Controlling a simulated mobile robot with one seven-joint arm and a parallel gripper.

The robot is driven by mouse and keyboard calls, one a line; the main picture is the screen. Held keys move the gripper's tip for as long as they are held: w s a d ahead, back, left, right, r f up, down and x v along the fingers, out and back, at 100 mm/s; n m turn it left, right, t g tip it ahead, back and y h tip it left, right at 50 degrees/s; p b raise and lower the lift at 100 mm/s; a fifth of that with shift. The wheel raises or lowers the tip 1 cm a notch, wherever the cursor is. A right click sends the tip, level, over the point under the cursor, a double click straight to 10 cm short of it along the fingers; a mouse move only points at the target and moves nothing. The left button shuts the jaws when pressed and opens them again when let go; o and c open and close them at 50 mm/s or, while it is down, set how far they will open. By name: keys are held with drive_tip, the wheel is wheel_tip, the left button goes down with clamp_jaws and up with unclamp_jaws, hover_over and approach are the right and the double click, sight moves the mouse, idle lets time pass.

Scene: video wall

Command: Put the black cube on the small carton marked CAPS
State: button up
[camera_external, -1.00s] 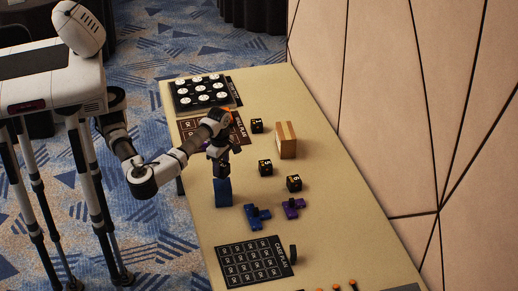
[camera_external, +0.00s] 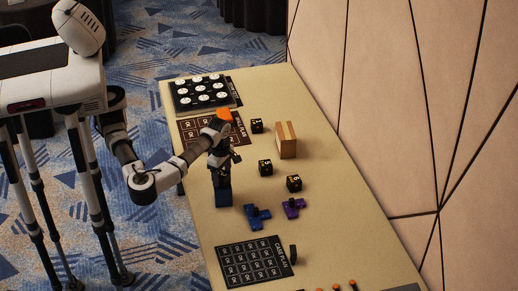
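My gripper (camera_external: 219,173) points down just above an upright blue box (camera_external: 223,198) near the table's left edge. Something dark is between the fingers and the box top, but it is too small to tell whether it is a cube, and whether the fingers are open or shut. No CAPS marking can be read; the blue box may be the carton.
A blue piece (camera_external: 257,217) and a purple piece (camera_external: 292,208) lie in front. A black tray of white discs (camera_external: 201,93), a brown printed sheet (camera_external: 190,131) and a dark printed sheet (camera_external: 253,262) lie on the table.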

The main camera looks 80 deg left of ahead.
sight(222, 174)
wheel_tip(222, 174, up, 12)
drive_tip(key=b, duration=0.1)
drive_tip(key=shift+r+b, duration=0.15)
drive_tip(key=shift+b, duration=0.25)
